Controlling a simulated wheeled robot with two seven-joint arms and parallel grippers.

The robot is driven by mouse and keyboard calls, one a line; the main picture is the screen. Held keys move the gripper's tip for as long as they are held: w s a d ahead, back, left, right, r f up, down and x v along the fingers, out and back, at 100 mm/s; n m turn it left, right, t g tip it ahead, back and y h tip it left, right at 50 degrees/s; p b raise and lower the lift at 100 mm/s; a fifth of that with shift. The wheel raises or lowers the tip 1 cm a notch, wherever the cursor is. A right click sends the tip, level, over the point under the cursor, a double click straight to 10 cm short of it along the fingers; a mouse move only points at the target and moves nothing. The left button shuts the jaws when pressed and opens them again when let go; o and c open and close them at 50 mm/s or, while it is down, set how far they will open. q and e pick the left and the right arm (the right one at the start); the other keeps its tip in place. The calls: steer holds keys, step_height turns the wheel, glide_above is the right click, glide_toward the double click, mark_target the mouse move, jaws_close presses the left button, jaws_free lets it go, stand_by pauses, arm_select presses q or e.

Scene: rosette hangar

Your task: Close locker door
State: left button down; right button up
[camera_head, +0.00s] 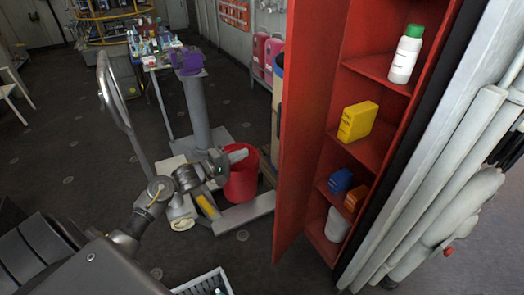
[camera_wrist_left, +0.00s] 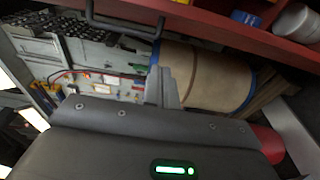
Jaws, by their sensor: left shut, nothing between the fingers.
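The red locker (camera_head: 372,150) stands right of centre in the head view. Its red door (camera_head: 308,130) stands open at the locker's left side, and the shelves are exposed. My left gripper (camera_head: 237,155) is shut and empty, left of the door and apart from it, in front of a red bin in the picture. In the left wrist view, the shut fingers (camera_wrist_left: 162,84) point toward a tan drum (camera_wrist_left: 203,78). A red edge (camera_wrist_left: 260,32) crosses the top of that view. My right gripper is not in view.
Locker shelves hold a white bottle (camera_head: 404,55), a yellow box (camera_head: 357,121), blue and orange boxes and a white container (camera_head: 337,224). A red bin (camera_head: 241,180) and a grey stand (camera_head: 197,110) are beside my left arm. Pale pipes (camera_head: 440,160) flank the locker's right.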

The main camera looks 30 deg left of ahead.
arm_select(q)
steer(key=w+d+p, duration=0.4)
steer(key=w+d, duration=0.3)
steer(key=w, duration=0.1)
steer(key=shift+w+d, duration=0.15)
steer(key=shift+d, duration=0.2)
steer(key=shift+d, duration=0.1)
